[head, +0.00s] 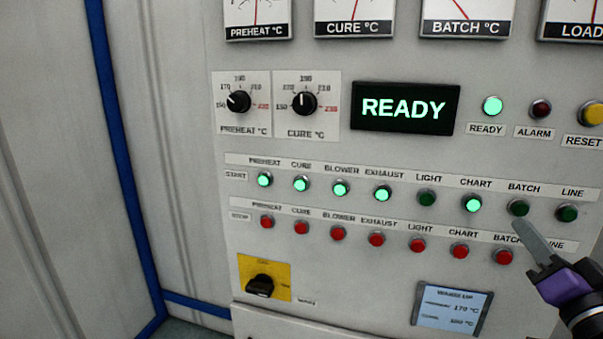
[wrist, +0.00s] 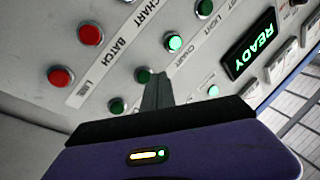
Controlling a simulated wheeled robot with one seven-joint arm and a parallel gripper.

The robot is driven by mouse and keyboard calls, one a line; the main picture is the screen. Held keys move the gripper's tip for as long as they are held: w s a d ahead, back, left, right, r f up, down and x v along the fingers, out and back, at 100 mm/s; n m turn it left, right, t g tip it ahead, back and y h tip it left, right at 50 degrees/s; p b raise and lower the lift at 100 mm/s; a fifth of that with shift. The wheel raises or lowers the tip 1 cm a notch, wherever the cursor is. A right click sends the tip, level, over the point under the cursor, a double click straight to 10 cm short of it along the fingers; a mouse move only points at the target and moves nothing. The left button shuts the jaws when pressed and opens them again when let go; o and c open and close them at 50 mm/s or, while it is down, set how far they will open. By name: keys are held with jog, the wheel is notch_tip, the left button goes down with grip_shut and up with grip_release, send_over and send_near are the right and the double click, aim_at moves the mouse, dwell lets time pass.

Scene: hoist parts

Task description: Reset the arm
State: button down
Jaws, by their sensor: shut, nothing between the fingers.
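My gripper (head: 524,232) is at the lower right of the head view, in front of the control panel. Its fingers are shut and empty. The fingertips are near the batch start button (head: 518,207), just below it in the head view; I cannot tell whether they touch it. In the wrist view the shut fingers (wrist: 155,92) stand in front of the panel beside a dark green button (wrist: 144,76). The fingers cover part of the batch and line stop labels.
The panel display (head: 405,107) reads READY. Several start buttons are lit green, while light, batch and line are dark. Red stop buttons (head: 376,240) run below. A yellow plate with a black rotary switch (head: 260,285) is at the lower left. A card (head: 452,306) hangs below.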

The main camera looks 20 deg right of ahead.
jog(key=s+a+f+n+g, duration=0.1)
jog(key=s+a+f, duration=0.4)
jog(key=a+f, duration=0.25)
jog(key=s+a+f+n, duration=0.2)
jog(key=s+a+f, duration=0.35)
jog(key=f, duration=0.25)
jog(key=s+a+f+n+g+y, duration=0.2)
jog(key=s+a+f+n+y, duration=0.1)
jog(key=s+a+f, duration=0.2)
jog(key=s+a+f+n+g+y, duration=0.1)
jog(key=s+a+f+n+y, duration=0.3)
jog(key=s+a, duration=0.6)
jog(key=shift+s+a+f+g, duration=0.25)
jog(key=shift+s+f+g, duration=0.15)
jog(key=shift+s+f, duration=0.65)
jog(key=shift+s+r, duration=0.15)
jog(key=shift+r, duration=0.05)
